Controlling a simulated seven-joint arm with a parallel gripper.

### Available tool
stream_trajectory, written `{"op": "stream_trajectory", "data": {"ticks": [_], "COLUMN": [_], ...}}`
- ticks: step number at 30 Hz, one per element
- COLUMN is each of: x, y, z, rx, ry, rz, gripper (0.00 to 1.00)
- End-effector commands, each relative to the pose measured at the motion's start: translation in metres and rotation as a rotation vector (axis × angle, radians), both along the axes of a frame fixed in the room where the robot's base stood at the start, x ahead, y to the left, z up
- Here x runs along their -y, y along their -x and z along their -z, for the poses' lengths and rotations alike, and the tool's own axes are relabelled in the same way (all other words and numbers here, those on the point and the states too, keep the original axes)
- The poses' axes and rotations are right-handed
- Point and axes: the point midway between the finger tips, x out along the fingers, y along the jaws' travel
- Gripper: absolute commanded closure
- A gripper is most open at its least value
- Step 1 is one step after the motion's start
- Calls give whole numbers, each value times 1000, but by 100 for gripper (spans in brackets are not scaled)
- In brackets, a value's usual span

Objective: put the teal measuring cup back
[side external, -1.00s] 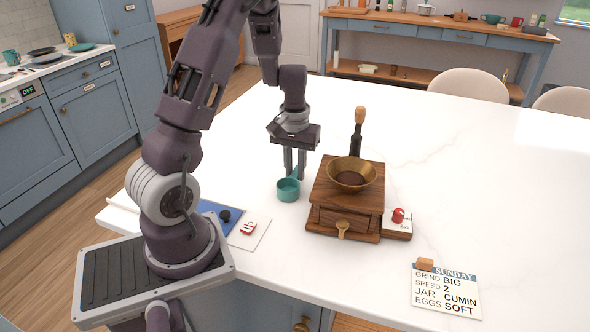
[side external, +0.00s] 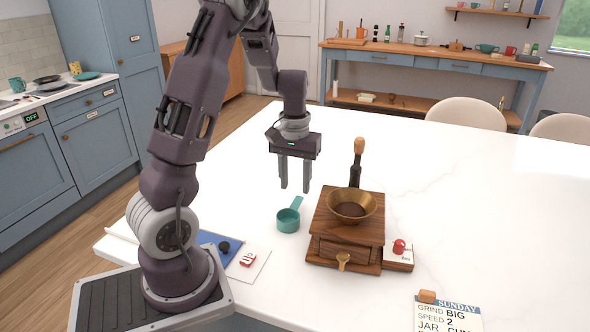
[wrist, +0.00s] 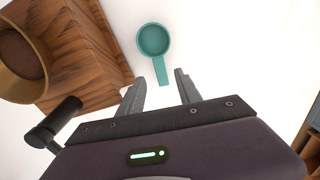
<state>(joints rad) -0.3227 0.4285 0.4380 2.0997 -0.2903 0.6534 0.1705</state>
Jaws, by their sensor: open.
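The teal measuring cup (side external: 288,220) stands on the white counter, just left of the wooden grinder, its handle pointing up and to the right in the side view. In the wrist view the cup (wrist: 154,40) lies beyond the fingertips, with its handle pointing back toward the gap between them. My gripper (side external: 294,189) is above the counter behind the cup, pointing down, open and empty.
The wooden grinder (side external: 342,228) with a brass bowl (side external: 352,205) and upright crank handle (side external: 357,160) stands right of the cup. A red-knobbed box (side external: 399,248) adjoins it. A note card (side external: 447,312) lies front right. The counter's back and right are clear.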

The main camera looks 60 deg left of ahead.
Motion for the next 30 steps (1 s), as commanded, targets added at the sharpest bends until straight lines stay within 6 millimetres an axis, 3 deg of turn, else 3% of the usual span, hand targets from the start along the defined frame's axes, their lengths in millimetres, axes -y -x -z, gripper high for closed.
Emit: {"op": "stream_trajectory", "data": {"ticks": [4, 11, 14, 16, 18, 21, 25, 30], "x": [0, 9, 52, 98, 142, 188, 214, 221], "y": [0, 1, 7, 22, 48, 93, 135, 150], "z": [-38, -70, -100, -126, -147, -160, -158, -154], "rx": [4, 16, 95, 174, 250, 344, 422, 451], "ry": [-3, 3, 14, 13, -6, -63, -148, -187], "rz": [0, 19, 121, 245, 385, 567, 721, 775], "gripper": [59, 59, 59, 59, 59, 59, 59, 59]}}
